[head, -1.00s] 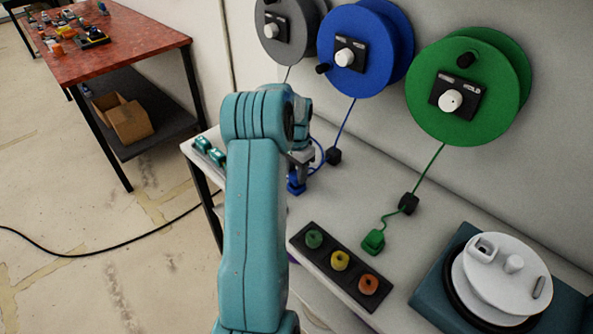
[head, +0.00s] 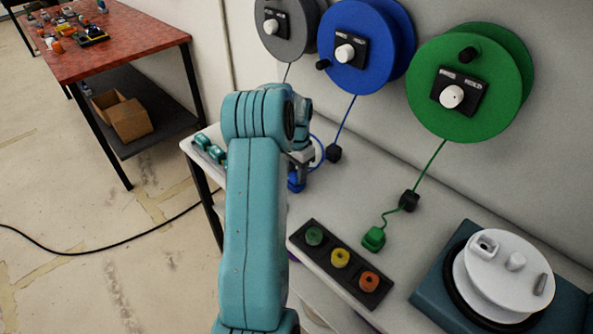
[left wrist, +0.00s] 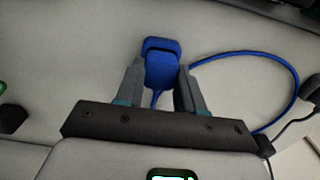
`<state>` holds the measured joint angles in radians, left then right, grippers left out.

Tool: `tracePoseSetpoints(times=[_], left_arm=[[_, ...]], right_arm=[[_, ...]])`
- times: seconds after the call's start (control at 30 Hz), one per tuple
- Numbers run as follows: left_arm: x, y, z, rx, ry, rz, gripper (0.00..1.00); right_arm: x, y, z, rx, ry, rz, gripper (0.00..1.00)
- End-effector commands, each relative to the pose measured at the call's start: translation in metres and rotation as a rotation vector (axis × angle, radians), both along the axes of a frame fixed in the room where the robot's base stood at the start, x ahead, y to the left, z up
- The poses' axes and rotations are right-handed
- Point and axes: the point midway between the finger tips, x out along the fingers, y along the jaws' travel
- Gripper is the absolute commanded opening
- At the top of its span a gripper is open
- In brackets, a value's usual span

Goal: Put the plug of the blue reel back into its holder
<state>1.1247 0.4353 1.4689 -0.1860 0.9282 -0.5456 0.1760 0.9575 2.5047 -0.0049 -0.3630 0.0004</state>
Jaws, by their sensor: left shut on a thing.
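The blue reel (head: 366,48) hangs on the wall, with a white knob and a black crank handle on its face. Its blue cord runs down to a small black block (head: 334,154) at the back of the bench, then loops left to the blue plug (head: 296,185). My left gripper (head: 298,178) is shut on the blue plug, low over the bench. In the left wrist view the plug (left wrist: 161,66) sits between the two fingers, its cord curving off to the right. I cannot tell whether it touches the bench. No holder is clearly identifiable. My right gripper is not in view.
A green reel (head: 468,85) and grey reel (head: 287,27) flank the blue one. A green plug (head: 373,238) lies on the bench near a black tray (head: 308,256) of coloured pieces. A white turntable (head: 503,271) stands right. Small teal items (head: 209,148) lie at the left edge.

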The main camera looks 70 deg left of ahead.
Motion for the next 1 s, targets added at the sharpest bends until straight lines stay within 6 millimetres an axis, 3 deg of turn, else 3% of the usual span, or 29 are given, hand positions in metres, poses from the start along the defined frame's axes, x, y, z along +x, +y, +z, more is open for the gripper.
tracePoseSetpoints(times=[0.2,0.23,0.3,0.33,0.53,0.6,1.0], left_arm=[[0.0000,0.0001,0.0004,0.000,0.000,0.000,0.12],[0.0000,0.0001,0.0004,0.000,0.000,0.000,0.41],[0.0000,0.0001,0.0005,0.000,-0.001,0.000,0.64],[0.0000,0.0001,0.0005,0.000,-0.001,0.000,0.67],[0.0000,0.0001,0.0005,0.000,-0.001,0.000,0.67],[0.0000,0.0000,0.0003,0.000,0.000,0.000,0.89],[0.0001,0.0002,0.0056,0.001,0.000,0.000,0.89]], right_arm=[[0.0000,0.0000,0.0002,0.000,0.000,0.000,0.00],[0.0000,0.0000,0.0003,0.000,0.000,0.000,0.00],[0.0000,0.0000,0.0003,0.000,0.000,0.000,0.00],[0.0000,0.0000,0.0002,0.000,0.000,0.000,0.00],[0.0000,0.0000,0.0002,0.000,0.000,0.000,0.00],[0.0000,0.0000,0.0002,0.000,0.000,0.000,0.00],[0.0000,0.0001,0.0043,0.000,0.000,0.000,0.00]])
